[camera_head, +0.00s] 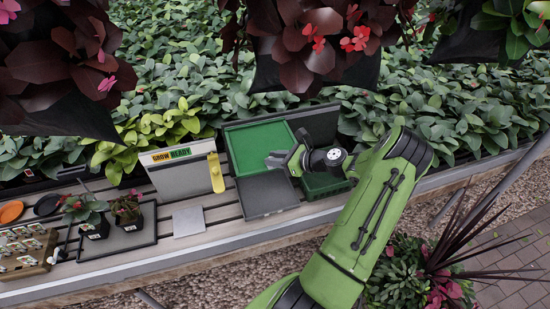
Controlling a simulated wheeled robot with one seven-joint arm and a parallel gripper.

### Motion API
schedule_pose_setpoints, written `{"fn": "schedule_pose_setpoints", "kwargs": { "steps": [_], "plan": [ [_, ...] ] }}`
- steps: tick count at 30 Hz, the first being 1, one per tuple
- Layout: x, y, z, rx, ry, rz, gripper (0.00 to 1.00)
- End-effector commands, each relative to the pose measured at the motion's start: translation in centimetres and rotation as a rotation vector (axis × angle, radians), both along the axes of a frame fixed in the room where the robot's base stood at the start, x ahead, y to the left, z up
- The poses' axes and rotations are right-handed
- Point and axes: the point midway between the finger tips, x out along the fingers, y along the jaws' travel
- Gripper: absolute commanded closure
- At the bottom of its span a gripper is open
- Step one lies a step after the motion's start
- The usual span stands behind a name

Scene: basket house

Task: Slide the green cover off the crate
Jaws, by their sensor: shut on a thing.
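A bright green flat panel, which I take for the green cover (258,136), lies in a dark-rimmed frame on the slatted bench. My gripper (275,160) is at the right front part of this panel, with its fingertips closed at the panel's surface. The exact grip is small and partly hidden by the gripper. A dark green crate (326,185) with slotted walls stands just right of the panel, under my wrist. My arm hides much of the crate, and I cannot tell how far the cover overlaps it.
A dark grey square plate (268,193) lies in front of the green panel. To the left are a yellow scoop-like tool (216,172), a "GROW READY" board (178,170), a light grey tile (188,221) and potted plants (93,218). Flower pots hang above. Bench slats are bare near the tile.

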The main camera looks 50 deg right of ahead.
Motion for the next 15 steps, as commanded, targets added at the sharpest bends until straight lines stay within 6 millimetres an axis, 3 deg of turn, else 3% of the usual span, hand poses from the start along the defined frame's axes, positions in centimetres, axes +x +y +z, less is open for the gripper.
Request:
{"fn": "schedule_pose_setpoints", "kwargs": {
  "steps": [2, 3, 7, 15],
  "plan": [
    [0.13, 0.42, 0.02, 0.008, -0.003, 0.010, 1.00],
    [0.14, 0.44, 0.02, 0.008, -0.003, 0.010, 0.74],
    [0.13, 0.39, 0.02, 0.007, -0.002, 0.009, 0.54],
    [0.02, 0.20, 0.03, 0.004, -0.002, 0.005, 0.53]
  ]
}}
